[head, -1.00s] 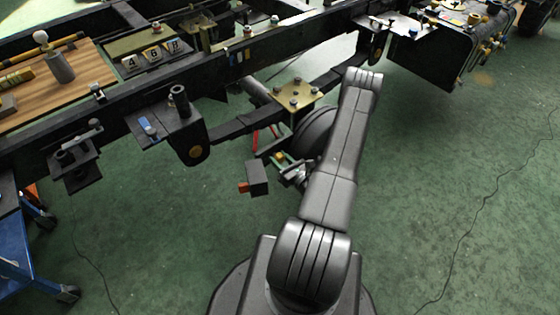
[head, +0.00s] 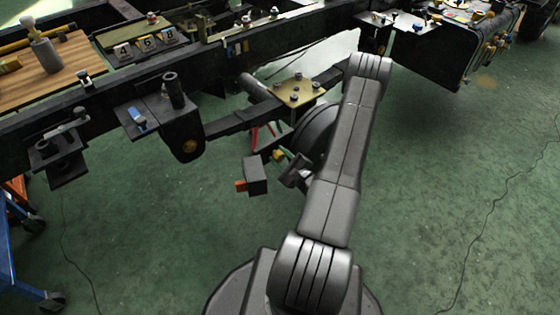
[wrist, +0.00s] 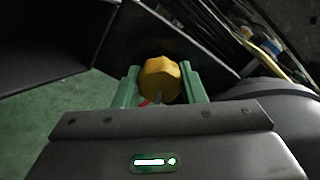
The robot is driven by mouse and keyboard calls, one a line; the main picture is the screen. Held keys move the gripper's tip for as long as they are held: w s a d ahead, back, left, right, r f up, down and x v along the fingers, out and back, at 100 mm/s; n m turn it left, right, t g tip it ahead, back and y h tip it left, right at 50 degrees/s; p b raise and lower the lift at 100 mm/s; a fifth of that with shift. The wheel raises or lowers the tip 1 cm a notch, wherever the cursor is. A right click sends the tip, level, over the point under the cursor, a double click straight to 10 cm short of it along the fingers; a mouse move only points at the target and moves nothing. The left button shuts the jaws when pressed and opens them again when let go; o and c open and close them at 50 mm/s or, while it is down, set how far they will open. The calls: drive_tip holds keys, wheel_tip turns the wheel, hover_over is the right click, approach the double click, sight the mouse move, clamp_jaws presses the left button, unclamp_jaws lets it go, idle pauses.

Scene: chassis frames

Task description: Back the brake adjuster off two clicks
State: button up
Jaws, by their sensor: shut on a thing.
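The brake adjuster appears as a faceted yellow knob (wrist: 161,78) in the middle of the wrist view. My gripper (wrist: 159,70) has its green fingers on the left and right sides of the knob and is shut on it. In the head view my gripper (head: 284,154) is small, under the axle beside the wheel drum, partly hidden by my own wrist. Only a speck of yellow shows there. Any marks on the knob are too small to read.
A dark box with a red end (head: 255,176) hangs just left of my gripper. A brass plate with bolts (head: 294,92) sits above. The black frame rail (head: 215,75) crosses behind. The green floor to the right is clear apart from a cable.

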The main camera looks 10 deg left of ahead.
drive_tip(key=shift+n+b, duration=0.4)
drive_tip(key=shift+n, duration=0.2)
drive_tip(key=o, duration=1)
drive_tip(key=p+v, duration=0.2)
drive_tip(key=v, duration=1.2)
drive_tip(key=shift+p, duration=0.3)
drive_tip(key=shift+a, duration=0.2)
drive_tip(key=b+x, duration=0.2)
drive_tip(key=x, duration=1.1)
drive_tip(key=shift+w+a+b, duration=0.2)
drive_tip(key=shift+w+b, duration=0.1)
